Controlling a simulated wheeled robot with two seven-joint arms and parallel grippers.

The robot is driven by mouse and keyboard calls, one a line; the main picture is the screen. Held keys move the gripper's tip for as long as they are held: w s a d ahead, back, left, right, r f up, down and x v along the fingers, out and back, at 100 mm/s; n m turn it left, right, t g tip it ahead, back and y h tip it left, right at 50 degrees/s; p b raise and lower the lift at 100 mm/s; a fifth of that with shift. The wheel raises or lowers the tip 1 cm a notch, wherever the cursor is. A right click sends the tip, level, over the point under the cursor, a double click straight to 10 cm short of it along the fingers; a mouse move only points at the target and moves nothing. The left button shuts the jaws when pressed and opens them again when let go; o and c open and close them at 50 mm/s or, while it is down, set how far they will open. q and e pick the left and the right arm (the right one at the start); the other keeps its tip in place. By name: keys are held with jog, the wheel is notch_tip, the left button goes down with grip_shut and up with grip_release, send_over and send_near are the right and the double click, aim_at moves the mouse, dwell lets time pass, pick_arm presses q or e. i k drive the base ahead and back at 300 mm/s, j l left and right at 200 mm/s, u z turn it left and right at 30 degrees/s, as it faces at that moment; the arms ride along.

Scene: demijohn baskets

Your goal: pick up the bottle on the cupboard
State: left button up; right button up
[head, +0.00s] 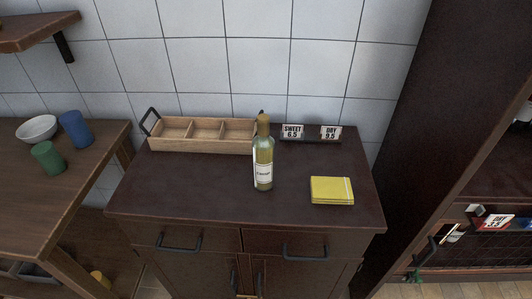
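A yellow-green glass bottle (263,153) with a pale label and a tan capped top stands upright on the dark brown cupboard (190,197). It stands near the middle of the top, in front of the wooden tray, and its neck overlaps the tray's right end in the picture. Nothing holds the bottle. Neither of my grippers shows in the head view.
A wooden compartment tray (185,145) with black handles lies behind the bottle. Price signs (292,132) stand at the back right. A yellow folded cloth or pad (331,190) lies right. A wooden table (60,190) with a bowl (37,129) and cups stands left.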

aim_at(264, 145)
jog(key=k+l+u, duration=0.1)
jog(key=l+u, duration=0.3)
jog(key=k+l+u, duration=0.15)
jog(key=l+u, duration=0.25)
jog(key=k+l+u, duration=0.2)
jog(key=l+u, duration=0.2)
